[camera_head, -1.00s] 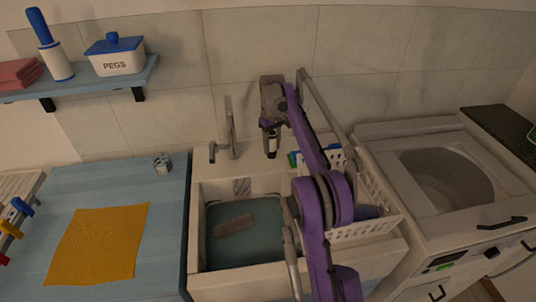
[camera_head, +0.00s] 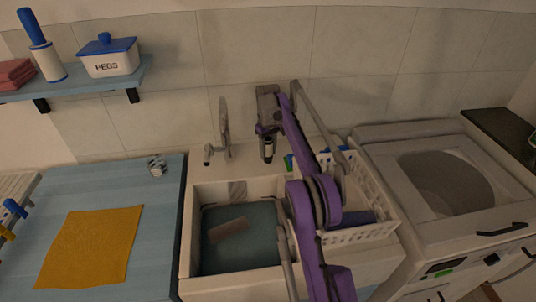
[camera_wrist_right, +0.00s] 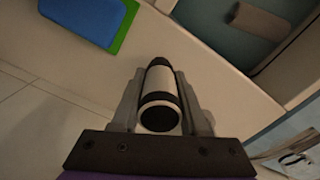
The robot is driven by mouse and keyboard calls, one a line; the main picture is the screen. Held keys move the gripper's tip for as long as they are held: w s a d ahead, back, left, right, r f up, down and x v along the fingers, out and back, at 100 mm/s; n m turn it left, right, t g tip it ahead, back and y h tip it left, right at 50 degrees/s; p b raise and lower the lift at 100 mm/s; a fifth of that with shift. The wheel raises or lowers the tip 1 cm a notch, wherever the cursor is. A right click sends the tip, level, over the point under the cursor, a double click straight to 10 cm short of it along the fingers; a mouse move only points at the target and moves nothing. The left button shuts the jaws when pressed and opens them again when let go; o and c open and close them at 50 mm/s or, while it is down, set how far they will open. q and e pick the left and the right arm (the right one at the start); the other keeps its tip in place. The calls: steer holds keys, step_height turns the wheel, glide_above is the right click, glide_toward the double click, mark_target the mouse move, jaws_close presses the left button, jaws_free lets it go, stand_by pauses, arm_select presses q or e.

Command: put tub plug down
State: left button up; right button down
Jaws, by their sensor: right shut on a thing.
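My right gripper (camera_head: 267,137) is behind the sink, to the right of the tap. It is shut on the tub plug (camera_head: 268,150), a small pale cylinder with black ends. In the right wrist view, the plug (camera_wrist_right: 160,95) sits between the two grey fingers of the gripper (camera_wrist_right: 160,85). The plug hangs over the pale ledge at the back of the sink (camera_wrist_right: 215,75). I cannot tell whether its lower end touches the ledge. My left gripper is not in view.
A tap (camera_head: 223,135) stands left of the gripper. A blue and green sponge (camera_head: 289,162) lies close on the right, by the white basket (camera_head: 372,190). The sink basin (camera_head: 240,255) holds a brown block (camera_head: 228,230). My right arm hides part of the sink and basket.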

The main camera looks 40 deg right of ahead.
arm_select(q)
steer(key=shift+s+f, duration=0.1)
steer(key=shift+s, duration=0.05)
arm_select(e)
steer(key=shift+f, duration=0.5)
steer(key=shift+f, duration=0.2)
steer(key=shift+c, duration=2.1)
jaws_free()
step_height(320, 180, up, 12)
steer(key=p, duration=0.2)
steer(key=shift+r+p, duration=0.15)
steer(key=shift+p, duration=0.2)
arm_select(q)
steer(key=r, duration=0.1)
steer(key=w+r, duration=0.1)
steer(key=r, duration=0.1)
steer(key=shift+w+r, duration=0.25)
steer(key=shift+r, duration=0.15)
